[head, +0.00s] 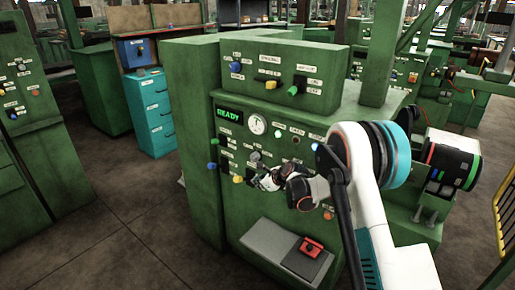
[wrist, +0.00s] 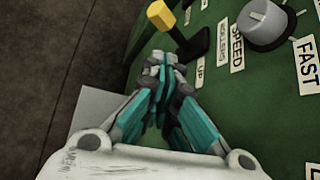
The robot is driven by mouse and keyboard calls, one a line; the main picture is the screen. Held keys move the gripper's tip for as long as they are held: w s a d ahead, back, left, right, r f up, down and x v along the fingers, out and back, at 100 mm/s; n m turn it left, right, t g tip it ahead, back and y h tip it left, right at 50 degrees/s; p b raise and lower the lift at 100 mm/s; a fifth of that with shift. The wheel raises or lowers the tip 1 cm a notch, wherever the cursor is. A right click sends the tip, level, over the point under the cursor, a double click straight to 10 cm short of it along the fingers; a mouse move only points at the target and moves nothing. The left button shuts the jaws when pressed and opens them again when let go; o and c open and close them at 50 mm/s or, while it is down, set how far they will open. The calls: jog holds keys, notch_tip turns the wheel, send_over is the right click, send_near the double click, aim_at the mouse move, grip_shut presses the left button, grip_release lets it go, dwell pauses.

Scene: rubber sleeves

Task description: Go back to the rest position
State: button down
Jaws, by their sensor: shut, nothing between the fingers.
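My gripper (head: 256,181) is in front of the green machine's control panel (head: 226,157) in the head view, with my white and teal arm reaching in from the right. In the wrist view my gripper (wrist: 163,75) is shut, its teal and grey fingers together with nothing between them. Its tips are close to a lever with a yellow knob (wrist: 161,15); I cannot tell whether they touch it. A grey speed dial (wrist: 262,24) is to the right of the fingers, beside the labels SPEED and FAST. A lit display (head: 229,117) on the panel reads READY.
A grey ledge (head: 262,243) with a red button box (head: 309,248) juts out below the panel. A teal drawer cabinet (head: 150,115) and a blue box (head: 135,52) are behind on the left. Another green cabinet (head: 30,110) is at far left. The floor (head: 135,215) between is clear.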

jog(key=s+d+r+n+h, duration=0.1)
jog(key=s+d+r+n, duration=0.25)
jog(key=s+r, duration=0.4)
jog(key=s+d+r+n+h, duration=0.1)
jog(key=s+d+r+n, duration=0.25)
jog(key=s+r, duration=0.35)
jog(key=s+d+r+n+h, duration=0.1)
jog(key=s+d+r+n, duration=0.2)
jog(key=s+r+n, duration=0.45)
jog(key=s+d+n+h, duration=0.1)
jog(key=s+d+n, duration=0.2)
jog(key=s, duration=0.6)
jog(key=s+d+n+h, duration=0.1)
jog(key=s+d+n, duration=0.2)
jog(key=s, duration=0.7)
jog(key=s+d+r+n+h, duration=0.1)
jog(key=s+d+n, duration=0.2)
jog(key=s, duration=0.6)
jog(key=shift+s+g, duration=0.2)
jog(key=shift+g, duration=0.2)
